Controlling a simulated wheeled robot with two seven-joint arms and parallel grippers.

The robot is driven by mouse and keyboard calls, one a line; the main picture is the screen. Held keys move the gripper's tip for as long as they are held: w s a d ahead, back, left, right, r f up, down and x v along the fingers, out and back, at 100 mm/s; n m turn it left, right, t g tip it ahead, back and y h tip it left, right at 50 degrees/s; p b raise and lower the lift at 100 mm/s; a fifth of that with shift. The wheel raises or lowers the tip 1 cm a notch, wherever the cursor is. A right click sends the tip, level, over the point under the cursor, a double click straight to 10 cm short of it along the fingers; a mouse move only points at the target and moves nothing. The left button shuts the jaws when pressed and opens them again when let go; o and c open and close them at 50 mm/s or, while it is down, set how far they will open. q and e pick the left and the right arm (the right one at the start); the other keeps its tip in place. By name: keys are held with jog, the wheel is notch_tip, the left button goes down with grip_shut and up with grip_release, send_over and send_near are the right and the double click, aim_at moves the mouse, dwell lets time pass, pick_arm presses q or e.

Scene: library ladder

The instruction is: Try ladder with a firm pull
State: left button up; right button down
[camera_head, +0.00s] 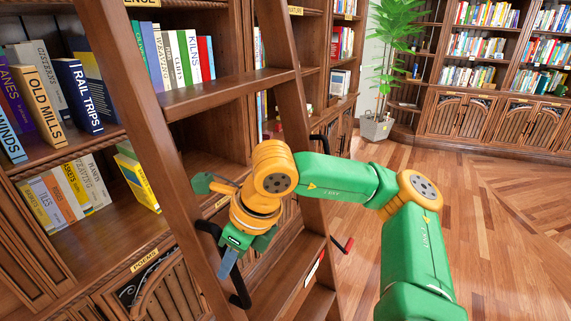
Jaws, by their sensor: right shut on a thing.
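The wooden library ladder (152,130) leans in front of the bookcase, with two side rails and flat treads. A black grab handle (239,299) is fixed along its left rail low in the camera_head view; part of it is hidden behind my gripper. My right gripper (229,262) reaches in from the right across the ladder, pointing down, and is shut on this black handle. The exact contact is partly hidden by the wrist. Another black handle (323,138) sits by the right rail. My left gripper is not in view.
A red-tipped lever (343,246) sticks out beside the right rail. The bookcase (203,166) with several books stands close behind the ladder. A potted plant (376,126) stands farther back. The wooden floor (485,205) to the right is clear.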

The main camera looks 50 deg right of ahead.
jog(key=shift+w+r, duration=0.1)
jog(key=shift+r, duration=0.1)
dwell(1.1)
jog(key=shift+b, duration=0.3)
jog(key=shift+f, duration=0.2)
jog(key=c, duration=0.8)
grip_release()
jog(key=shift+c, duration=0.2)
jog(key=shift+o, duration=0.8)
jog(key=shift+w+a, duration=0.1)
